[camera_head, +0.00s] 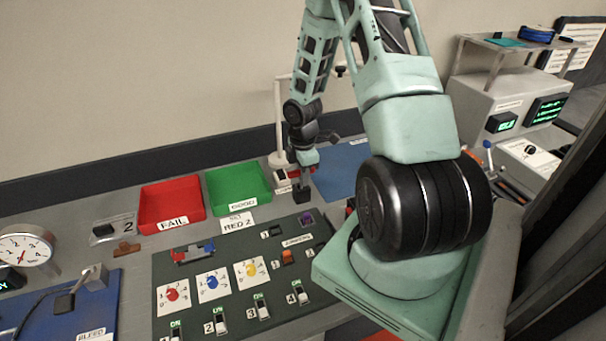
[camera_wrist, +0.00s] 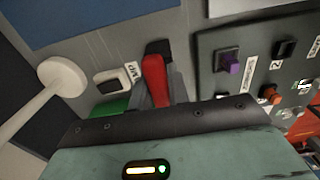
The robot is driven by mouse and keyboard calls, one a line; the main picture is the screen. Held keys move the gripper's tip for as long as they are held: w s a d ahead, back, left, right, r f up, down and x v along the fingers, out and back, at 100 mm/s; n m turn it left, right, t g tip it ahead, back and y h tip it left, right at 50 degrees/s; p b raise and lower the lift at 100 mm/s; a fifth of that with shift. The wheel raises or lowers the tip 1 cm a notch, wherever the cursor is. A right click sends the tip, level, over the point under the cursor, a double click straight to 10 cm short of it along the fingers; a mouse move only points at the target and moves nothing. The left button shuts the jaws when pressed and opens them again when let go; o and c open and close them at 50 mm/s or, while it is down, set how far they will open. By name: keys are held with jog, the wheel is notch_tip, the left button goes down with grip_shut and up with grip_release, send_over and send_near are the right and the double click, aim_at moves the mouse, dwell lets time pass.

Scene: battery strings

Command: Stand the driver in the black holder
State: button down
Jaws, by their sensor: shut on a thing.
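The driver, with a red handle (camera_wrist: 154,78), is between the grey fingers of my gripper (camera_wrist: 160,92) in the wrist view. My gripper is shut on it. In the head view my gripper (camera_head: 304,166) is low, between the green tray and the dark panel, with a bit of red showing at its fingers. A small black block (camera_head: 302,194), which looks like the black holder, is directly below it. In the wrist view a black part (camera_wrist: 158,47) shows at the far end of the red handle. I cannot tell whether the driver is inside the holder or just above it.
A green tray (camera_head: 238,206) and a red tray (camera_head: 148,222) stand left of my gripper. A white lamp stand (camera_head: 278,125) rises close behind it. The dark panel (camera_head: 180,278) with switches and knobs lies in front. A blue mat (camera_head: 335,180) is to the right.

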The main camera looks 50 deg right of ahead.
jog(key=c, duration=1.3)
grip_release()
jog(key=shift+f, duration=0.1)
jog(key=shift+c, duration=0.2)
